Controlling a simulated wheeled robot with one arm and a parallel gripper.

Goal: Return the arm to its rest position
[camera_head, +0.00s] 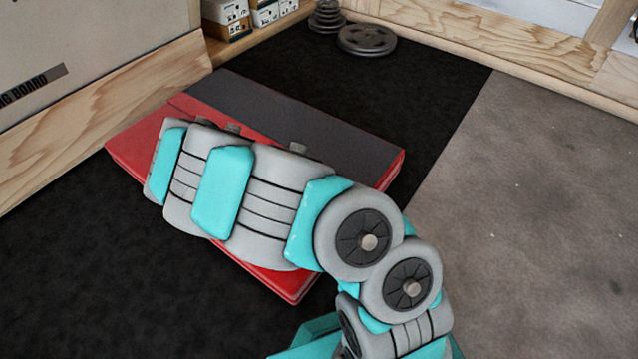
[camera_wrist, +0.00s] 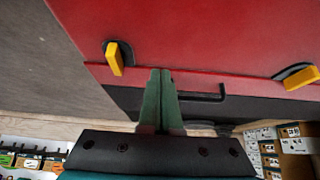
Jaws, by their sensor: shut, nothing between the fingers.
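The arm hides much of the pad's middle. My gripper (camera_wrist: 158,75) shows in the wrist view with its two green fingers together and nothing between them. The fingers point at the red surface with its dark band. The gripper's fingers cannot be made out in the head view.
Two yellow tabs (camera_wrist: 114,58) (camera_wrist: 300,78) and a thin black bent bar (camera_wrist: 208,96) show by the red surface. Weight plates (camera_head: 366,39) and boxes (camera_head: 226,12) stand at the back. Wooden edging (camera_head: 110,95) runs along the left. The grey floor (camera_head: 560,210) at right is clear.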

